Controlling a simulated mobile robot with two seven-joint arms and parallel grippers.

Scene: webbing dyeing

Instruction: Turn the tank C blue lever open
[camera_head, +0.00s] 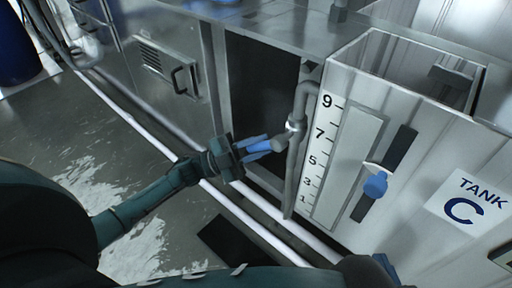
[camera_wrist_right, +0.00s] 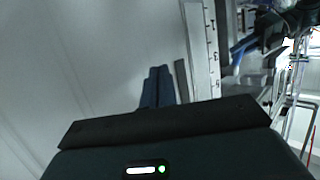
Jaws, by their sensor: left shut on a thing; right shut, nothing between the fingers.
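The tank C panel (camera_head: 425,190) carries a printed scale and a "TANK C" label (camera_head: 465,205). A grey vertical pipe (camera_head: 302,105) with a valve runs down its left edge. My left gripper (camera_head: 272,144) is at this valve, its blue fingers shut on the valve's lever (camera_head: 285,141). The fingers hide much of the lever, so its exact angle is unclear. My right gripper shows partly at the bottom edge of the head view. In the right wrist view its blue fingers (camera_wrist_right: 158,85) are shut and empty, before a pale panel.
A blue knob (camera_head: 375,185) sits in a dark vertical slot right of the scale (camera_head: 345,165). The open-topped tank (camera_head: 400,65) is above. A steel cabinet (camera_head: 168,65) stands left of the dark opening. A wet floor (camera_head: 100,165) lies at left.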

